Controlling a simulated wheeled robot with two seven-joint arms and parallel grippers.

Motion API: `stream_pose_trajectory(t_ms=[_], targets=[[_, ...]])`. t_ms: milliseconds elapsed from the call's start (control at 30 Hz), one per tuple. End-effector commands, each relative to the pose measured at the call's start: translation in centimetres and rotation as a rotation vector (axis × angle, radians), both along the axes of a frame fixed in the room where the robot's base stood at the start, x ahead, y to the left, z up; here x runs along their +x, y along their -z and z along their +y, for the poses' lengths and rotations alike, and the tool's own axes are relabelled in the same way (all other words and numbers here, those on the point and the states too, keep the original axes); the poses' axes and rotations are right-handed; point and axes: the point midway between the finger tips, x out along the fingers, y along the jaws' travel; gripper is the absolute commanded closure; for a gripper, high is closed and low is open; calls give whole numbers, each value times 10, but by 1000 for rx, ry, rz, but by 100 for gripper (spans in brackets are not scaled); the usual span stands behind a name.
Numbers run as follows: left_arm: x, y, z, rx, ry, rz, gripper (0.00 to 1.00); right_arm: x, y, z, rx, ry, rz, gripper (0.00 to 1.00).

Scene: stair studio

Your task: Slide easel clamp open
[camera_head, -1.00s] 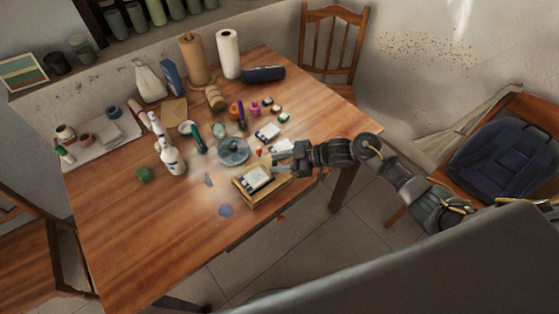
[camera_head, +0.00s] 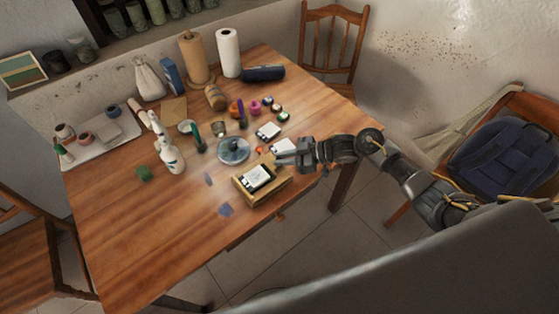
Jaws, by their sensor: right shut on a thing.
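A small wooden box easel (camera_head: 265,194) stands near the front right edge of the table. A white panel with a dark picture (camera_head: 257,177) rests on it. My right gripper (camera_head: 279,159) reaches in from the right, just above and behind the easel's far right side. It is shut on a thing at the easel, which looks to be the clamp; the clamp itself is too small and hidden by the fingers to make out. My left gripper is out of view.
The wooden table (camera_head: 125,235) has free room at its front left. A chair with a dark backpack (camera_head: 505,158) is at right.

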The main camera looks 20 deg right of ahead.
Motion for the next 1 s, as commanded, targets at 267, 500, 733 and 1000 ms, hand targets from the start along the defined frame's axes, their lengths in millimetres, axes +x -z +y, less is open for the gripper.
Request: stream_pose_trajectory(t_ms=[267,500,733,1000], targets=[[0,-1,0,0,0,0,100,3,-1,-5,-6,11,-3,71],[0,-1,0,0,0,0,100,2,-1,-2,-3,5,-3,61],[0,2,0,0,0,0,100,-1,-3,-11,-5,7,-3,61],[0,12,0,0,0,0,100,-20,-21,-55,-7,6,-4,61]])
